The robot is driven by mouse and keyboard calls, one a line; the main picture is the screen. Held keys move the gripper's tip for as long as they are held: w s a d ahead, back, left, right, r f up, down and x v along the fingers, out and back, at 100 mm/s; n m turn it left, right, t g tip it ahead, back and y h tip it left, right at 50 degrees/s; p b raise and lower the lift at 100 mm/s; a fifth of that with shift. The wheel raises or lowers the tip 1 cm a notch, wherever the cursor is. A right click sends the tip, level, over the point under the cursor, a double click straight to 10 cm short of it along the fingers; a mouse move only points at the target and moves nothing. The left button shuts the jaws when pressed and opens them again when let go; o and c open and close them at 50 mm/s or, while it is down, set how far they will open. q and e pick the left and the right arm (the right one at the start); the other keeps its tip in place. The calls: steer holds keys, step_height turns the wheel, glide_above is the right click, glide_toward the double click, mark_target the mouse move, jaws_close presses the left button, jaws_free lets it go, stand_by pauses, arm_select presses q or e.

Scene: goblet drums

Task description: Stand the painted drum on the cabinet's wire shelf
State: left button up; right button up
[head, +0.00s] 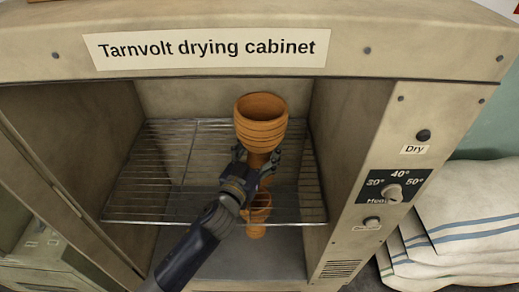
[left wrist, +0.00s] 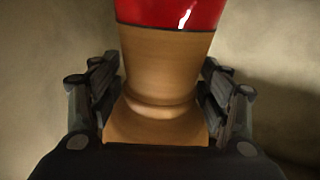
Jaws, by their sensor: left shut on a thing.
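My left gripper (head: 256,160) reaches into the cabinet and is shut on the painted drum (left wrist: 165,60). In the left wrist view the drum has a glossy red part above a tan stem and flared lower part, between the fingers (left wrist: 160,100). In the head view the fingers are at the stem below an orange, dark-banded bowl (head: 261,125), open end up; no red shows there. A smaller orange cup-like piece (head: 257,215) shows lower, near the wire shelf's (head: 155,170) front edge; I cannot tell whether it belongs to the held drum. Contact with the shelf is unclear.
The cabinet's right wall (head: 340,150) is close to the drum. The left half of the shelf is bare. A control panel with knobs (head: 392,192) is on the right front. Folded striped cloths (head: 460,225) lie outside at the right.

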stand_by(0.3)
arm_select(q)
steer(key=shift+f, duration=0.2)
steer(key=o, duration=1.5)
steer(key=shift+o, duration=0.4)
steer(key=shift+r, duration=0.2)
steer(key=shift+s+a+f, duration=0.1)
steer(key=shift+s, duration=0.2)
steer(key=b+v, duration=0.1)
steer(key=v, duration=1)
steer(key=shift+s+a+b, duration=0.15)
steer(key=shift+s+b, duration=0.05)
steer(key=shift+b, duration=0.2)
